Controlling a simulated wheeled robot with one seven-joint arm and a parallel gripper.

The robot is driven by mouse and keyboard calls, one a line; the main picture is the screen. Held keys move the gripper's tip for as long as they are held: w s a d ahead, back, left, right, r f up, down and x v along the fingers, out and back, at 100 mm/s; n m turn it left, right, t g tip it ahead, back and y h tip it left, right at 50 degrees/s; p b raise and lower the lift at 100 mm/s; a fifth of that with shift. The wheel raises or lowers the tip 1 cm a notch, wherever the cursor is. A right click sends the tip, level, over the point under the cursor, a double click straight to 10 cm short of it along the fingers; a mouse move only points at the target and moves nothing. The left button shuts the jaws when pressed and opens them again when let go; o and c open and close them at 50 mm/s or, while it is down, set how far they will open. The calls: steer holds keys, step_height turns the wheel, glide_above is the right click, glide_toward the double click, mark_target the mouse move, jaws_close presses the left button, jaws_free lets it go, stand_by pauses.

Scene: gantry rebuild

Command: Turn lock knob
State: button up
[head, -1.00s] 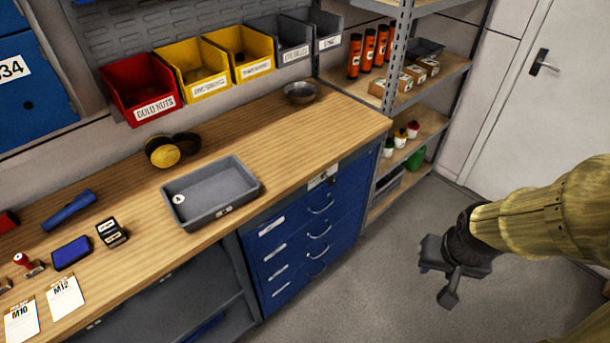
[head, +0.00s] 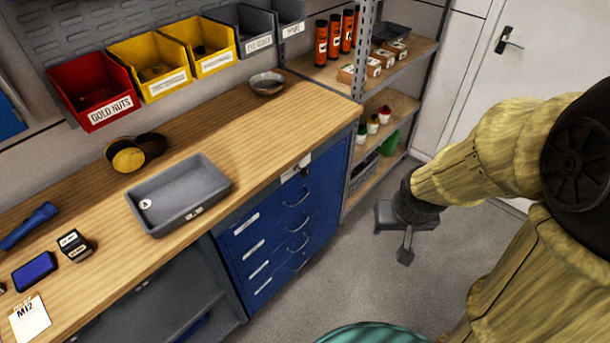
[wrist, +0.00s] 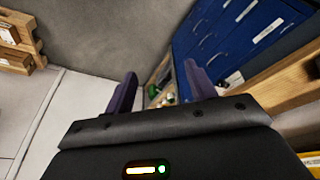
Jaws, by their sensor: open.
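A small dark lock knob (head: 304,172) sits on a pale plate at the top of the blue drawer cabinet (head: 270,262), just under the worktop edge, in the head view. My gripper (head: 394,236) is open and empty in front of the shelving, to the right of the cabinet and apart from it. In the wrist view, the two dark fingers of my gripper (wrist: 161,90) are spread with nothing between them. The blue drawers (wrist: 225,35) show beyond them at upper right.
The wooden workbench (head: 270,125) carries a grey tray (head: 215,205) near its front edge. A metal shelf unit (head: 352,95) stands right of the cabinet. A white door (head: 490,75) is behind my arm. Grey floor (head: 335,285) in front of the cabinet is clear.

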mark_target(307, 174)
steer(key=w+a+f+n+t+y+b, duration=0.3)
steer(key=w+f+y+b, duration=0.3)
steer(key=w+f+b, duration=0.5)
steer(key=w+a+f+n+t+y+b, duration=0.4)
steer(key=w+f+y+b, duration=0.3)
steer(key=w+f+b, duration=0.3)
steer(key=shift+w+a+f+t+y+b, duration=0.35)
steer(key=shift+w+a+t+b, duration=0.4)
steer(key=shift+w+b, duration=0.45)
steer(key=shift+a+f, duration=0.1)
steer(key=b+x, duration=0.1)
steer(key=x, duration=1.6)
steer(key=shift+w+f, duration=0.1)
steer(key=shift+w, duration=0.1)
steer(key=c, duration=1)
